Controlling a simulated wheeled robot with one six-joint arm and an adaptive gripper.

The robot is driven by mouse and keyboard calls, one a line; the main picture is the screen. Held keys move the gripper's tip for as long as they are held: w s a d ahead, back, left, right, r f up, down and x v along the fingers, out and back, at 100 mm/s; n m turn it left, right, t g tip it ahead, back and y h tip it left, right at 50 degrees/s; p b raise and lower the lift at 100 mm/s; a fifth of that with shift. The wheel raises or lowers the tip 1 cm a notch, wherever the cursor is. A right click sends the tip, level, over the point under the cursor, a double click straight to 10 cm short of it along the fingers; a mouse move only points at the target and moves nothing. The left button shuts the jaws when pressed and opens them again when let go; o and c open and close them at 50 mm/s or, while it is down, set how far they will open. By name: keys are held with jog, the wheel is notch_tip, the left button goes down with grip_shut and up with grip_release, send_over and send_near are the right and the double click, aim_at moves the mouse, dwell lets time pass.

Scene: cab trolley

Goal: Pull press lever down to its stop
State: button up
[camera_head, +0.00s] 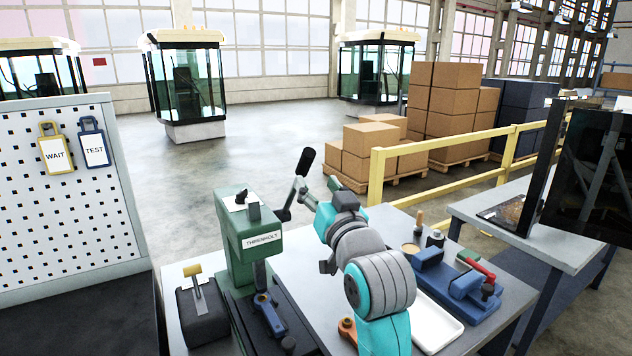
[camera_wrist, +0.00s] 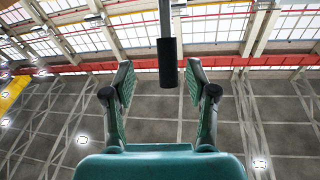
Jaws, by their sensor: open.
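The green press (camera_head: 250,240), labelled "THERNHOLT", stands on the bench. Its lever rises up and to the right from the press's side and ends in a black grip (camera_head: 306,161). My gripper (camera_head: 320,192) is just below and right of this grip, pointing up, with visible space between them. In the wrist view the black grip (camera_wrist: 167,64) hangs from its rod between my two open fingertips (camera_wrist: 160,82), nearer the right one. No contact shows, and the depth gap is hard to judge there. My gripper is empty.
A black device with a yellow-topped lever (camera_head: 194,271) stands left of the press. A blue fixture (camera_head: 455,285) and white tray (camera_head: 435,325) are on the bench's right. A pegboard (camera_head: 65,200) with WAIT and TEST tags stands left. A yellow rail (camera_head: 470,145) runs behind.

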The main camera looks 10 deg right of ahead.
jog(key=v, duration=0.9)
jog(key=s+d+f+g+h, duration=0.1)
jog(key=s+f, duration=0.4)
jog(key=f, duration=0.4)
jog(key=s+f+g, duration=0.1)
jog(key=s+f, duration=0.4)
jog(key=f, duration=0.5)
jog(key=s+d+f+h, duration=0.1)
jog(key=s+f, duration=0.3)
jog(key=f, duration=0.5)
jog(key=s+f+g, duration=0.1)
jog(key=s+f, duration=0.2)
jog(key=s, duration=0.7)
jog(key=s+f+g, duration=0.1)
jog(key=s+f, duration=0.2)
jog(key=s, duration=0.7)
jog(key=s+f+g, duration=0.1)
jog(key=s+f, duration=0.3)
jog(key=s, duration=0.5)
jog(key=shift+s+d, duration=0.4)
jog(key=shift+d, duration=0.05)
